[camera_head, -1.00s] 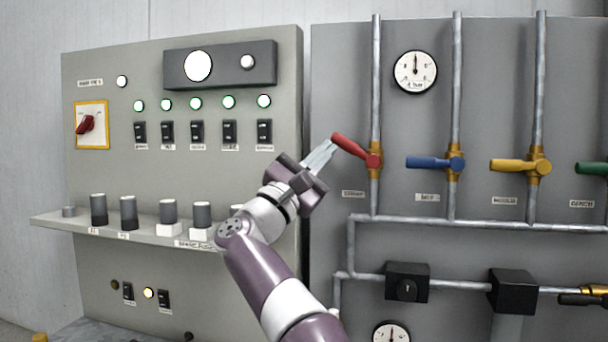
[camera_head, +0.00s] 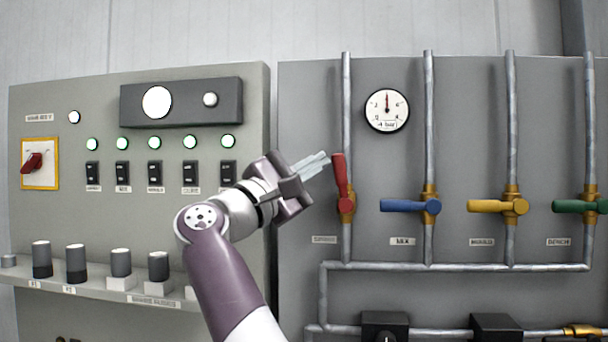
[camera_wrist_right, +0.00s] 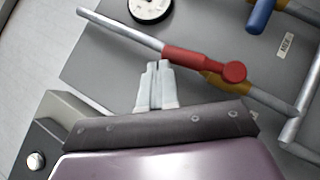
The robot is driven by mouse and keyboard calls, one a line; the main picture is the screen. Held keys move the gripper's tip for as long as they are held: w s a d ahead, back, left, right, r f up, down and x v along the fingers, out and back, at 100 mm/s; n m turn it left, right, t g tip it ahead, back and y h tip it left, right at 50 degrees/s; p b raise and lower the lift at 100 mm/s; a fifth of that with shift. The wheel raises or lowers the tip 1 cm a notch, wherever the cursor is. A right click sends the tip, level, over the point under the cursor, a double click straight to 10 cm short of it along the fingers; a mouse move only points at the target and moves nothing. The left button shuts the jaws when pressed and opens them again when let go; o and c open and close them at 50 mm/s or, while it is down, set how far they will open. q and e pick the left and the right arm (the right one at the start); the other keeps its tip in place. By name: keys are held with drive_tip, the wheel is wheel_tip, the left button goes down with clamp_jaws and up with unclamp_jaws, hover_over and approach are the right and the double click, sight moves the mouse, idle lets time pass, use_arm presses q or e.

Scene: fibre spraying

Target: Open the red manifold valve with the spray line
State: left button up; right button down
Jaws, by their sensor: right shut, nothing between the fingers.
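The red valve handle (camera_head: 340,178) sits on a brass body on the leftmost vertical pipe of the manifold panel. It stands nearly upright, along the pipe, tilted slightly left at its top. My right gripper (camera_head: 324,162) is shut and empty, with its fingertips just left of the handle's upper end; I cannot tell if they touch. In the right wrist view the shut fingers (camera_wrist_right: 156,72) point toward the pipe, beside the free end of the red handle (camera_wrist_right: 190,56). My left gripper is not in view.
Blue (camera_head: 405,206), yellow (camera_head: 490,206) and green (camera_head: 575,206) valve handles lie horizontal on the pipes to the right. A round gauge (camera_head: 387,110) is above. A grey control cabinet (camera_head: 60,215) with switches and a knob shelf stands at the left.

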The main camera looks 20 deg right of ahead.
drive_tip(key=shift+s+d+r, duration=0.35)
drive_tip(key=shift+d+r, duration=0.05)
drive_tip(key=shift+d, duration=0.05)
drive_tip(key=shift+s, duration=0.1)
idle(0.5)
